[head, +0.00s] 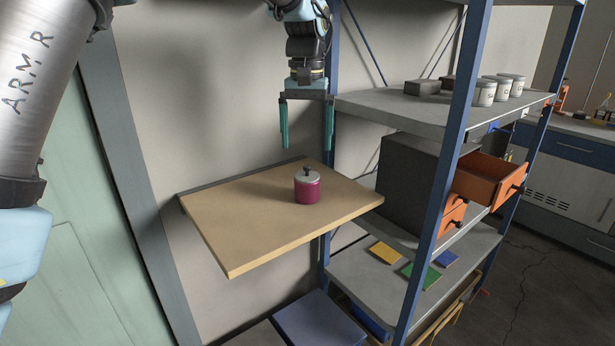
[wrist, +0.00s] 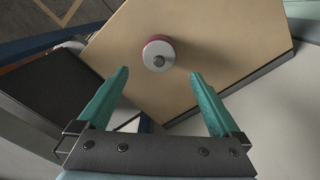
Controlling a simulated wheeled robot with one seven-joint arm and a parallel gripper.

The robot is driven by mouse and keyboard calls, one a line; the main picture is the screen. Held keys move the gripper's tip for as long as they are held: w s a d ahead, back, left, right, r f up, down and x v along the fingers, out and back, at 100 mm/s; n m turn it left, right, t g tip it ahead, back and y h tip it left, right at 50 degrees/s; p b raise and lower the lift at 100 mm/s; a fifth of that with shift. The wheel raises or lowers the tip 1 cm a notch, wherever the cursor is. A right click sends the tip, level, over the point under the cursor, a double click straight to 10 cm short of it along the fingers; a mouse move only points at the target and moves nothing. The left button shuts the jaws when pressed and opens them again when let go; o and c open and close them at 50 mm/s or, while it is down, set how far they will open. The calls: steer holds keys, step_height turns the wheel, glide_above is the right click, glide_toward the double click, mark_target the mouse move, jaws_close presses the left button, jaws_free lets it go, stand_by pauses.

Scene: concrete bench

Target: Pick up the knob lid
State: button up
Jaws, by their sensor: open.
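The knob lid (head: 307,177) is a grey disc with a dark knob on top. It sits on a magenta pot (head: 307,192), which stands on a wooden wall shelf (head: 240,220). In the wrist view the lid (wrist: 153,58) shows from above with its knob, and a little of the pot's pink side shows at its edge. My gripper (head: 307,148) has two teal fingers, spread wide and pointing down, empty, above the lid. In the wrist view my gripper (wrist: 160,82) is open, with the lid beyond the fingertips and apart from them.
A blue-framed rack (head: 447,170) stands right of the wooden shelf. It holds white canisters (head: 484,93), a dark cabinet (head: 407,175) with an open orange drawer (head: 484,180), and coloured tiles (head: 384,252) lower down. The wooden shelf around the pot is clear.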

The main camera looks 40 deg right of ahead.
mark_target(307, 166)
steer(key=shift+s+f+p, duration=0.1)
steer(key=shift+f+p, duration=0.85)
steer(key=shift+f, duration=2.45)
steer(key=c, duration=1.3)
